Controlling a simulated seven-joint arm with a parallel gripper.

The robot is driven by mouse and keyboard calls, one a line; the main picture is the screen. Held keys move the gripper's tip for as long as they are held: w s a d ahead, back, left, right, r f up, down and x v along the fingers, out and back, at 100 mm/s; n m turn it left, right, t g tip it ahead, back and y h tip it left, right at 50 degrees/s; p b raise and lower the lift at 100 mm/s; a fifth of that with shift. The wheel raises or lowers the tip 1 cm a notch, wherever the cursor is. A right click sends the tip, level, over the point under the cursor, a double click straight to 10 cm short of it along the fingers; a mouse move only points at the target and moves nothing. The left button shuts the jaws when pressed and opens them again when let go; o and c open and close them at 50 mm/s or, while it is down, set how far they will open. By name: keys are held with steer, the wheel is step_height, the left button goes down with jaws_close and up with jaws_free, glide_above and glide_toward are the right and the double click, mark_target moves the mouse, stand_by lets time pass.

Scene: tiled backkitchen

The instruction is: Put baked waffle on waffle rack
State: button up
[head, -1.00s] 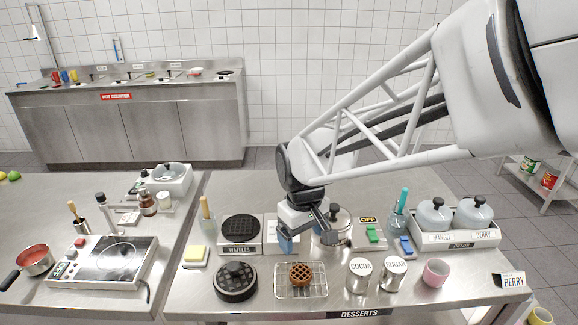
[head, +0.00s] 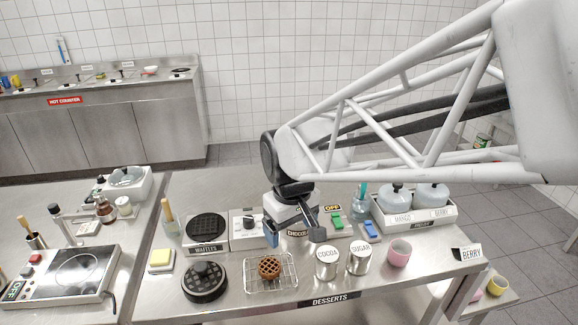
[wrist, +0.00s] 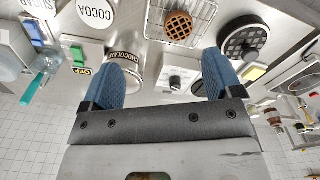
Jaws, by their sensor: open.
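The baked waffle (head: 269,268), round and brown, lies on the wire waffle rack (head: 251,289) at the front of the desserts counter. In the wrist view the waffle (wrist: 179,25) also shows on the rack (wrist: 207,14). My gripper (head: 290,238) is open and empty, above the counter behind the rack, near the chocolate pot (wrist: 122,62). Its two blue fingers (wrist: 160,76) are apart with nothing between them. The waffle iron base (head: 207,228) stands open behind; its round black lid (head: 204,282) lies left of the rack.
Cocoa (head: 326,263) and sugar (head: 361,258) canisters and a pink cup (head: 399,253) stand right of the rack. A yellow sponge (head: 160,259) is at the left. Mango and berry jars (head: 432,195) stand at the back right.

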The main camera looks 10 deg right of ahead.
steer(key=s+d+r+m+t, duration=0.1)
steer(key=s+d+r+m, duration=0.1)
steer(key=s+d, duration=0.2)
steer(key=s+d+r+m+t, duration=0.1)
steer(key=s+d+r+m, duration=0.1)
steer(key=s+d, duration=0.3)
steer(key=shift+s+d+m, duration=0.15)
steer(key=shift+s+m, duration=0.45)
steer(key=shift+s, duration=1.3)
